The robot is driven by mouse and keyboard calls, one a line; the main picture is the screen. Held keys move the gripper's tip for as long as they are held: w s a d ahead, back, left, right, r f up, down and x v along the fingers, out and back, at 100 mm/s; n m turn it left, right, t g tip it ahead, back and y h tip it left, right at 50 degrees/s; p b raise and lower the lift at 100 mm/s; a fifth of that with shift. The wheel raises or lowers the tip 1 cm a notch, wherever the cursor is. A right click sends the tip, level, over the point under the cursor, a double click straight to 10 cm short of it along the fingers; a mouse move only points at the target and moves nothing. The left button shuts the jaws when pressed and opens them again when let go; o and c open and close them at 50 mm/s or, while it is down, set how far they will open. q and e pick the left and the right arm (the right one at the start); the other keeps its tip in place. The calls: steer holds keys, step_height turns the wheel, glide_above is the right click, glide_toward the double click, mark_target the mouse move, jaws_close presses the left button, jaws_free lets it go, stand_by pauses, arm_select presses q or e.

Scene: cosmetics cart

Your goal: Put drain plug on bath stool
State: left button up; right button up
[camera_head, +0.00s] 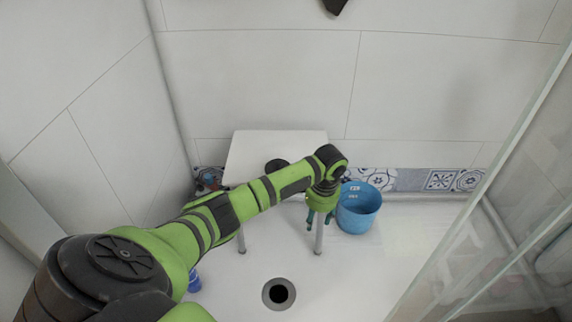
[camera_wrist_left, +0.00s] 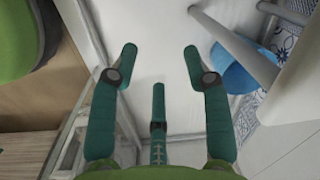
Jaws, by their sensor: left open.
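The white bath stool (camera_head: 250,150) stands against the back wall in the head view. A small dark round piece that looks like the drain plug (camera_head: 277,165) lies on its seat, partly beside my arm. My left gripper (camera_head: 318,222) points down at the stool's front right, off the seat, near a leg. In the left wrist view its fingers (camera_wrist_left: 160,60) are spread, with nothing between them but pale floor. The stool's seat (camera_wrist_left: 298,88) and grey legs show at the right there. The plug does not show clearly there.
A blue bucket (camera_head: 357,210) stands right of the stool, close to my gripper. An open drain hole (camera_head: 278,293) is in the white floor in front. A small blue object (camera_head: 194,281) shows beside my arm. A glass panel (camera_head: 490,190) bounds the right side.

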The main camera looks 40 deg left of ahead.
arm_select(q)
steer(key=s+d+f+t+h, duration=0.1)
steer(key=s+d+f, duration=0.3)
steer(key=s+d, duration=0.25)
steer(key=s+d+f+t+h, duration=0.1)
steer(key=s+d+f, duration=0.3)
steer(key=s+d, duration=0.25)
steer(key=s+a+r+n+t+y, duration=0.1)
steer(key=s+a+r+n, duration=0.1)
steer(key=s, duration=1)
steer(key=shift+a+r+n, duration=0.15)
steer(key=shift+r+n, duration=0.6)
steer(key=shift+n, duration=0.05)
steer(key=shift+s, duration=0.1)
